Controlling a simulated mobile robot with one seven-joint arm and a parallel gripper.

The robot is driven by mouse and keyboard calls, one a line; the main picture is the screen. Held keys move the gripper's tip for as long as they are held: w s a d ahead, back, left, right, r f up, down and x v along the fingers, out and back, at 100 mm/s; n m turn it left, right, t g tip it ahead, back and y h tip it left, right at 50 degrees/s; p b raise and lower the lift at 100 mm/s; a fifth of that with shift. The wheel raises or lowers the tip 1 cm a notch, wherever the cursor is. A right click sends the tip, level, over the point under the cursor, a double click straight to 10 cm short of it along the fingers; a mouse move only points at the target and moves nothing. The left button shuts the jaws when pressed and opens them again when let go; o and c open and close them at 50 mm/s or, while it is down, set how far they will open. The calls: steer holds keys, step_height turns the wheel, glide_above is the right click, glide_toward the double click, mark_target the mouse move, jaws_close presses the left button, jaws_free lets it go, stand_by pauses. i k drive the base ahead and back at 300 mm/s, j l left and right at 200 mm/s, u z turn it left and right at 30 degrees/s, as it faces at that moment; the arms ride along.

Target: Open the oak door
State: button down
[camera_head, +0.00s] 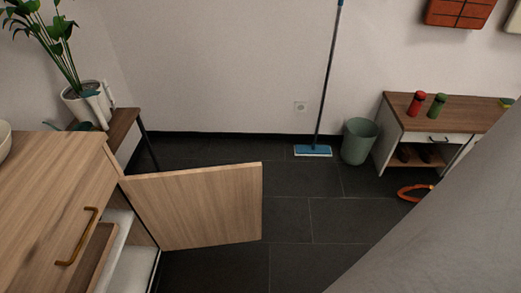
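The oak door (196,207) is a light wood panel at the left of the head view. It stands swung wide out from the oak cabinet (50,190), over the dark floor. Part of the cabinet's pale inside (136,268) shows behind its front edge. A brass handle (77,237) sits on another wooden front of the cabinet, at the lower left. No handle shows on the face of the open door. My gripper is not in view.
A blue mop (313,150) leans on the wall beside a grey-green bin (359,141). A low shoe bench (460,115) with red and green bottles stands at the right. A plant pot (85,105) is at the left. Dark floor tiles (345,215) are clear mid-view; a large grey surface fills the lower right.

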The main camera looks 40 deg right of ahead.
mark_target(192, 208)
steer(key=i+l+u, duration=0.1)
steer(key=l, duration=0.2)
steer(key=i+l+u, duration=0.1)
steer(key=l, duration=0.25)
steer(key=i+l, duration=0.1)
steer(key=l, duration=0.25)
steer(key=l+u, duration=0.35)
steer(key=l, duration=0.65)
steer(key=l+u, duration=0.1)
steer(key=l, duration=0.2)
steer(key=k+l+u, duration=0.1)
steer(key=l, duration=0.25)
steer(key=k+l, duration=0.15)
steer(key=l, duration=0.15)
steer(key=k+l+u, duration=0.15)
steer(key=l, duration=0.25)
steer(key=k+l+u, duration=0.15)
steer(key=k+l, duration=0.2)
steer(key=k+l+u, duration=0.1)
steer(key=k+l, duration=0.25)
steer(key=k, duration=0.2)
steer(key=i+j, duration=0.15)
steer(key=i, duration=0.2)
